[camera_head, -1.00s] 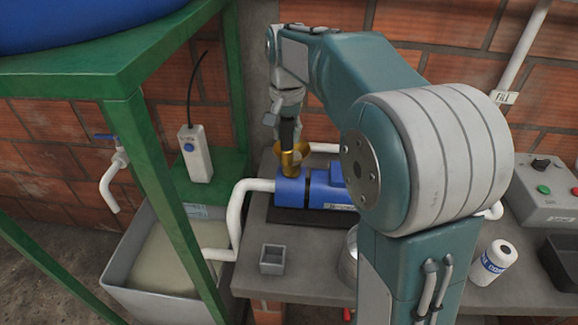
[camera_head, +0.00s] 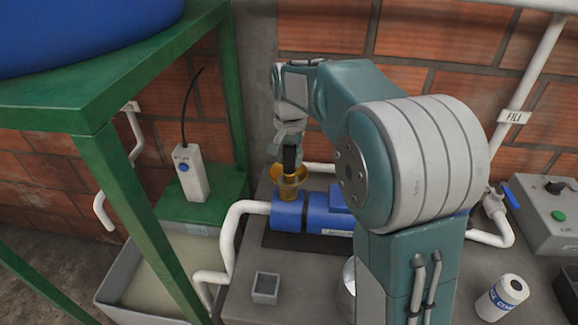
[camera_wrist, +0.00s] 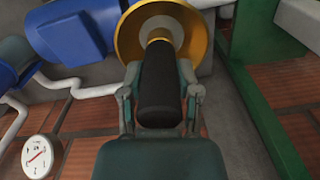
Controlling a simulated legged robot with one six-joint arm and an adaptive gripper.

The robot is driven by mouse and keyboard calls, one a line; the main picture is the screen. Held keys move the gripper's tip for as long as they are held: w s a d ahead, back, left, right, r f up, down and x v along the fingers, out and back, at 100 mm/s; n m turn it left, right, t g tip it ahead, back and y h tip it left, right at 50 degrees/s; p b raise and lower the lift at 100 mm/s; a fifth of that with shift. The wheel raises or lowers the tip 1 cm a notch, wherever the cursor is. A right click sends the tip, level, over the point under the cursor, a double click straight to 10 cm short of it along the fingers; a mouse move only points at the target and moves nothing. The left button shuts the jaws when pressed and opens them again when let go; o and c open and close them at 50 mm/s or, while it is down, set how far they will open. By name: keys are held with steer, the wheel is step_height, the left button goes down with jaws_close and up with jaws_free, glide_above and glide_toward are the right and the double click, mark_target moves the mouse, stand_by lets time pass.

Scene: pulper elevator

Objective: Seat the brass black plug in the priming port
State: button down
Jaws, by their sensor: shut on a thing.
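The plug (camera_wrist: 158,72) has a black grip and a brass end, seen in the wrist view. My gripper (camera_wrist: 160,93) is shut on its black grip, one finger on each side. The plug's brass end points into the mouth of a brass funnel-shaped port (camera_wrist: 128,36). I cannot tell whether it touches the inside or how deep it is. In the head view, my gripper (camera_head: 290,160) is above the brass funnel (camera_head: 288,189) on the blue pump (camera_head: 325,212), with the black grip upright between them. The port's bottom is hidden.
A green stand (camera_head: 105,105) with a blue tank (camera_head: 85,30) is at left. White pipes (camera_head: 232,235) run beside the pump. A small grey square holder (camera_head: 265,288) and a white bottle (camera_head: 502,297) are on the bench. A grey control box (camera_head: 545,225) is at right.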

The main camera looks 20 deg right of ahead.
step_height(320, 180, down, 3)
steer(key=shift+r, duration=0.2)
steer(key=shift+a, duration=0.3)
steer(key=shift+c, duration=1.6)
jaws_free()
steer(key=shift+d, duration=0.1)
steer(key=shift+r, duration=0.1)
